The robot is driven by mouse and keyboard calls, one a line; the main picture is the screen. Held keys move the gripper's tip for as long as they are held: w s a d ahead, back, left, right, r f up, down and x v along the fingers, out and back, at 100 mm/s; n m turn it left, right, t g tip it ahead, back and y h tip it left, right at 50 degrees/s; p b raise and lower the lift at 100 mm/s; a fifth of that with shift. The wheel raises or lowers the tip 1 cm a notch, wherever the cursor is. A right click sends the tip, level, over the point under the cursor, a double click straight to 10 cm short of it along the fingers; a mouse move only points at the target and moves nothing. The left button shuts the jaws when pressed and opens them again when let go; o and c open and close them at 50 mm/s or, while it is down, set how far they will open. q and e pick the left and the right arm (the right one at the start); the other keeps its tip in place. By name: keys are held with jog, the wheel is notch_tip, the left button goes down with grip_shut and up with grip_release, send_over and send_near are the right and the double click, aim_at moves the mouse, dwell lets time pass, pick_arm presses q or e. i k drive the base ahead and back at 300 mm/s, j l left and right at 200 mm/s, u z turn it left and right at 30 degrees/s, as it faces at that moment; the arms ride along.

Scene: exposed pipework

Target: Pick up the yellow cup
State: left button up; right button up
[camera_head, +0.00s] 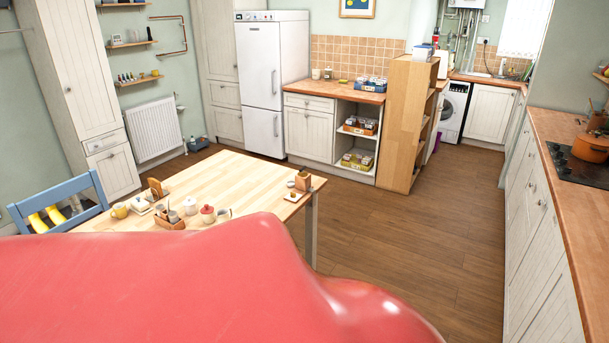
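A small yellow cup (120,210) stands near the left end of the wooden table (235,185). It is close to a white lidded dish and apart from any gripper that I can see. Neither of my grippers shows in the head view. A large, smooth red shape (190,285) fills the lower left and hides the near part of the table. I cannot tell what it is.
The table also holds a wooden caddy (170,221), a red lidded pot (208,214) and other small items. A blue chair (60,208) stands at its left end. Open wooden floor (420,235) lies right of the table, up to the right counter (572,180).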

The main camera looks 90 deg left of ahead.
aim_at(119, 212)
jog(key=u, duration=4)
jog(key=i+j+u, duration=0.4)
jog(key=j, duration=0.2)
jog(key=i+j+u, duration=0.25)
jog(key=j+u, duration=0.2)
jog(key=i+j+u, duration=0.4)
jog(key=j, duration=0.15)
jog(key=i+j+z, duration=0.1)
jog(key=i, duration=0.35)
jog(key=i+j+z, duration=0.15)
jog(key=i, duration=0.35)
